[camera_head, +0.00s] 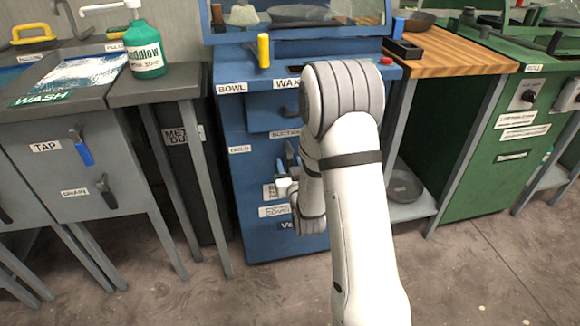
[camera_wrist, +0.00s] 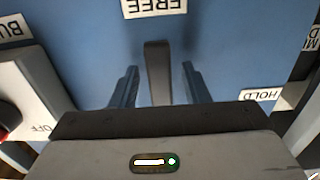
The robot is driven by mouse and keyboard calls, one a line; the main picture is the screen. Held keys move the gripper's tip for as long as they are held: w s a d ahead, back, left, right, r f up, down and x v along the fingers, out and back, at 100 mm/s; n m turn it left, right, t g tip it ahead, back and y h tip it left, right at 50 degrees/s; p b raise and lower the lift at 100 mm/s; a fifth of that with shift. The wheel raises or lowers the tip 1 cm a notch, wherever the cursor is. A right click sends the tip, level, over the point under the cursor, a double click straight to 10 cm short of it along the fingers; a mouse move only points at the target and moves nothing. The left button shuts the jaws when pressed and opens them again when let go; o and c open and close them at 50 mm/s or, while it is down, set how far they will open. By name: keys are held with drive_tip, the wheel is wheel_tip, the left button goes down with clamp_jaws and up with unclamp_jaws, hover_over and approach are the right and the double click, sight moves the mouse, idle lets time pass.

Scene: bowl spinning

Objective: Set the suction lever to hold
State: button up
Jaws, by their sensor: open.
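The suction lever (camera_wrist: 157,85) is a grey upright bar on the blue cabinet front in the wrist view. My gripper (camera_wrist: 160,67) is open, with one finger on each side of the lever and a visible gap on both sides. The FREE label (camera_wrist: 153,8) is upside down at the top, in line with the lever. The HOLD label (camera_wrist: 262,95), also upside down, is to the right. In the head view the HOLD label (camera_head: 240,149) is left of my gripper, below the SUCTION label (camera_head: 286,133). My arm hides part of this area there.
A grey wash sink (camera_head: 70,80) with a green soap bottle (camera_head: 146,48) stands left. A wooden-topped bench (camera_head: 455,55) and green cabinet (camera_head: 500,160) stand right.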

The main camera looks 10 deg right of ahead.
drive_tip(key=shift+c, duration=0.3)
clamp_jaws()
